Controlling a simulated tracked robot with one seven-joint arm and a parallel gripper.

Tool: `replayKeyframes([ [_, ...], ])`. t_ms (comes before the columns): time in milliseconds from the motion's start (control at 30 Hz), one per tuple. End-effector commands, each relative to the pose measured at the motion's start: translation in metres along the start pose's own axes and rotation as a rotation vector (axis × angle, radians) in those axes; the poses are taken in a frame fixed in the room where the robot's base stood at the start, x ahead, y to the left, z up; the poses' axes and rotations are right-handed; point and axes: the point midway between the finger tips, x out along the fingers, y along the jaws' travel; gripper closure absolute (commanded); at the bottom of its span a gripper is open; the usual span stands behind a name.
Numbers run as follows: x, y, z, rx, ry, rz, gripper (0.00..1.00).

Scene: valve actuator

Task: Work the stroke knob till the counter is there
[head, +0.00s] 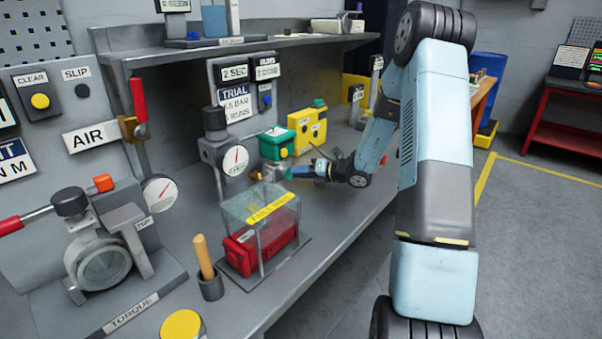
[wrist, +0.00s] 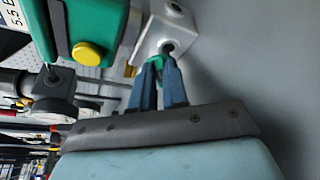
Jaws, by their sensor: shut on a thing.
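In the wrist view my gripper (wrist: 158,84) has its two blue fingers closed on a small green knob (wrist: 155,63), beside a pale block (wrist: 166,36) with a dark round hole. I take it for the stroke knob, but its label is not visible. In the head view my gripper (head: 288,173) is low over the bench, left of a wheel-like part of my wrist, and the fingers are small there. I cannot pick out a counter reading. Plates reading "2 SEC" (head: 234,73) and "TRIAL" (head: 235,101) hang on the panel behind.
A green box (head: 272,144) with a yellow button stands behind my gripper, beside a yellow box (head: 308,128). A gauge (head: 235,160) and a clear guard (head: 250,205) over a red block (head: 240,252) stand to the left. The floor right of the bench (head: 345,228) is open.

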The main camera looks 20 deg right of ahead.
Motion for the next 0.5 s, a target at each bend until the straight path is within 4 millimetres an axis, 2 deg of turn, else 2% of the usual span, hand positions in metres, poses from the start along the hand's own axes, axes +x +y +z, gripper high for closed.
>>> replayKeyframes([
  [33,0.0002,-0.0010,0.0047,0.000,-0.008,-0.002,1.00],
  [400,0.0007,-0.0007,0.0047,0.002,-0.008,0.000,1.00],
  [433,0.0007,-0.0006,0.0046,0.002,-0.008,0.000,0.84],
  [500,0.0008,-0.0005,0.0041,0.003,-0.007,0.000,0.78],
])
